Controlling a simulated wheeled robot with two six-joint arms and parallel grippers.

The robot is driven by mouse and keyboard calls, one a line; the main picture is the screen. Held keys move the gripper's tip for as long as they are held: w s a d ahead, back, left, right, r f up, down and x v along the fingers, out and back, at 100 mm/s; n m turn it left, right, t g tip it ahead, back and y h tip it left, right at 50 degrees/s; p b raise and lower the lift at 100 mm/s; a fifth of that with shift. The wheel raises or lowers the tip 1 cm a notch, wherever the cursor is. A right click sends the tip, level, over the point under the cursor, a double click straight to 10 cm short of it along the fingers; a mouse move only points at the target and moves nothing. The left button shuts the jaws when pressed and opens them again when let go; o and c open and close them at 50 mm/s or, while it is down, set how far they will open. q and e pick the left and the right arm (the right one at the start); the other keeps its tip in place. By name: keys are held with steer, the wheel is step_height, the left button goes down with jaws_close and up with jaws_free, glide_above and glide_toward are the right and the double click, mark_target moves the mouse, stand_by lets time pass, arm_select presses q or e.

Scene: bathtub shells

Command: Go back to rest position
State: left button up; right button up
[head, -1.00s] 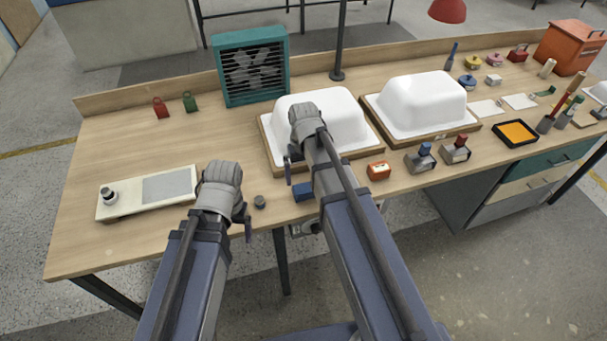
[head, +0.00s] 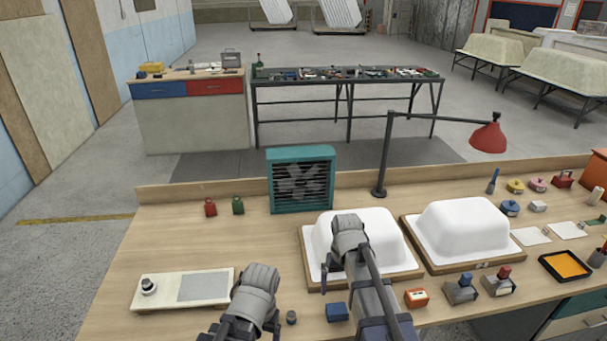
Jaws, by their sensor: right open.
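My right gripper (head: 325,276) shows as small dark fingers hanging below the grey wrist, in front of the left white tub shell (head: 385,232). It is open, and I see nothing in it.
A second white shell (head: 462,228) stands to the right. A teal fan box (head: 301,180) and a red lamp (head: 488,138) stand at the back. A white scale-like device (head: 205,287) lies at left. Blue (head: 337,312) and orange (head: 416,298) blocks sit near the front edge.

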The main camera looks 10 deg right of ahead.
mark_target(337, 309)
step_height(337, 309, down, 12)
steer(key=b, duration=1.1)
steer(key=shift+r, duration=0.1)
steer(key=shift+r, duration=0.25)
step_height(337, 309, up, 12)
steer(key=p, duration=1.2)
step_height(337, 309, down, 13)
steer(key=b, duration=1.2)
steer(key=shift+r+b, duration=0.15)
steer(key=shift+b, duration=0.15)
step_height(337, 309, up, 11)
steer(key=d+p, duration=0.1)
steer(key=p, duration=0.9)
steer(key=shift+s+d+p, duration=0.2)
steer(key=shift+p, duration=0.2)
